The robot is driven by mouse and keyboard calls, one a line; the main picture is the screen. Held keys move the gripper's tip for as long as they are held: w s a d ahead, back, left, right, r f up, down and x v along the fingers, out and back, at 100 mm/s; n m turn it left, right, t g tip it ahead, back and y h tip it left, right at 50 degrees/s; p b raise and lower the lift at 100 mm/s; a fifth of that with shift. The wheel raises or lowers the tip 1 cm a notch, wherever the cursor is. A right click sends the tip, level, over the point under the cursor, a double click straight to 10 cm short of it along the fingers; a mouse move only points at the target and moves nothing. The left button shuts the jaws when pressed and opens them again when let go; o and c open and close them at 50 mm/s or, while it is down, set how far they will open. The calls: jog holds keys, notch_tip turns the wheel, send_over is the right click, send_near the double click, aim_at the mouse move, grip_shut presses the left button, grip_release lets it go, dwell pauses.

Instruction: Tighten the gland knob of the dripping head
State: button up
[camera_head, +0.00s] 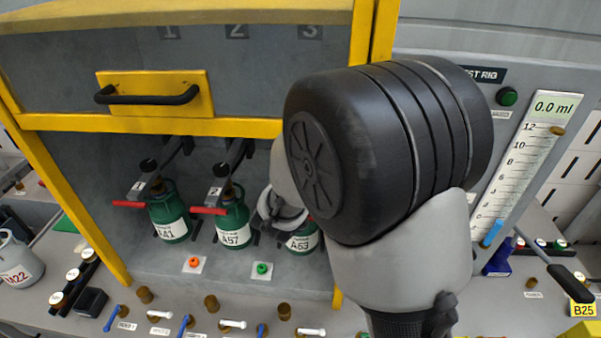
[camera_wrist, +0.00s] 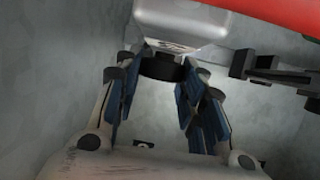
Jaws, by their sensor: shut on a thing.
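My gripper (camera_wrist: 160,72) is shut on a black round knob (camera_wrist: 160,66) beside a light grey head block (camera_wrist: 180,22) in the wrist view; dark marking on the block is unreadable. In the head view my gripper (camera_head: 283,212) is at the third station, and my wrist hides most of that head. Heads 1 (camera_head: 143,188) and 2 (camera_head: 215,194) show black knobs and red levers. Green cylinders (camera_head: 169,215), A57 (camera_head: 233,222) and A53 (camera_head: 302,241) stand below the heads. I cannot make out any drip.
A yellow-framed guard with a black handle (camera_head: 147,95) is above the bay. An orange knob (camera_head: 193,262) and a green knob (camera_head: 262,268) sit on the front deck. A gauge (camera_head: 525,150) reading 0.0 ml stands at right. A grey cylinder (camera_head: 17,262) is at far left.

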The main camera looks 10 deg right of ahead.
jog(key=shift+c, duration=1.2)
jog(key=shift+a+r+p, duration=0.1)
jog(key=shift+p, duration=0.4)
jog(key=m+g+h+p, duration=0.1)
jog(key=p, duration=0.1)
jog(key=shift+w+a+r+p, duration=0.1)
jog(key=shift+r+p, duration=0.1)
jog(key=shift+p, duration=0.15)
jog(key=shift+m+g+h+p, duration=0.3)
jog(key=shift+m+h+p, duration=0.35)
jog(key=shift+p, duration=0.3)
jog(key=shift+f+m+h+p, duration=0.2)
jog(key=shift+m+h+p, duration=0.15)
jog(key=shift+f, duration=0.1)
